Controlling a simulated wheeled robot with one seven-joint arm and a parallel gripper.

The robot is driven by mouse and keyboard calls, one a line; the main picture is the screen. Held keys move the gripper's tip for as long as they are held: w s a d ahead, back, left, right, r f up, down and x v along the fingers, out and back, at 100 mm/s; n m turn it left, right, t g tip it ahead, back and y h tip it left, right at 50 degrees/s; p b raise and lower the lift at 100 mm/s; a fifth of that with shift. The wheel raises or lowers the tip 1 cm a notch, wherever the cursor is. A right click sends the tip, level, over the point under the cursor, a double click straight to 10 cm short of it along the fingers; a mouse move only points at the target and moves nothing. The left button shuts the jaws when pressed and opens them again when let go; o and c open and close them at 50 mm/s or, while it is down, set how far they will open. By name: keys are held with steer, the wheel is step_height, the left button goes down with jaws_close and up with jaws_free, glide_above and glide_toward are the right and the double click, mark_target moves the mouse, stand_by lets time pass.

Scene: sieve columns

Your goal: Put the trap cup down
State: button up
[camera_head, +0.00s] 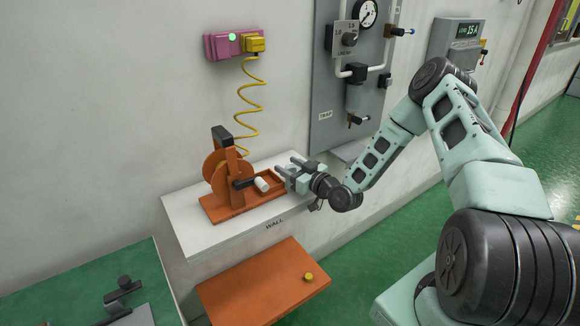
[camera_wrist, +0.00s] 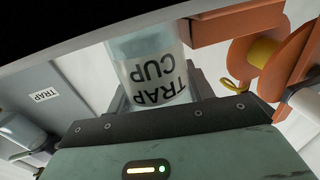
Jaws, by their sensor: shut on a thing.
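The trap cup (camera_wrist: 152,72) is a clear, pale cylinder with the black words TRAP CUP, which read upside down in the wrist view. My gripper (camera_wrist: 155,85) is shut on it, with a dark finger on each side. In the head view my gripper (camera_head: 290,173) is over the right part of the white wall shelf (camera_head: 192,232), next to the orange stand's tray. The cup is hard to make out there among the fingers. I cannot tell whether its base touches the shelf.
An orange reel stand (camera_head: 217,170) with a white-handled crank fills the shelf's left and middle. The grey wall panel (camera_head: 325,88) with gauge and TRAP label is behind my arm. An orange lower shelf (camera_head: 265,283) with a yellow knob is below. A green bench (camera_head: 75,280) stands lower left.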

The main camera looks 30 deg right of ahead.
steer(key=shift+f, duration=0.1)
steer(key=o, duration=1)
steer(key=shift+c, duration=0.2)
